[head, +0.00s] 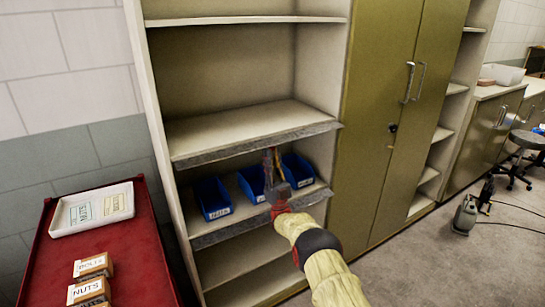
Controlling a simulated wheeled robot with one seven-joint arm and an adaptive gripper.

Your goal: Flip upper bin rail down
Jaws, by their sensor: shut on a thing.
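The upper bin rail (225,150) is a worn grey strip along the front edge of the middle shelf in the open cabinet. It slants slightly up to the right. My gripper (272,153) reaches up from below, with its narrow fingertips at the rail's lower edge, right of its middle. It is shut on the upper bin rail, though the grip itself is small and hard to see. A lower bin rail (225,232) runs along the shelf below. Blue bins (213,198) stand on that shelf, and my gripper partly covers the middle and right ones.
A red cart (130,255) at the left holds a white tray (92,208) and small labelled boxes (90,292). Closed olive cabinet doors (385,110) stand right of the shelves. The middle shelf above the rail is empty. Open floor (420,270) lies at the right.

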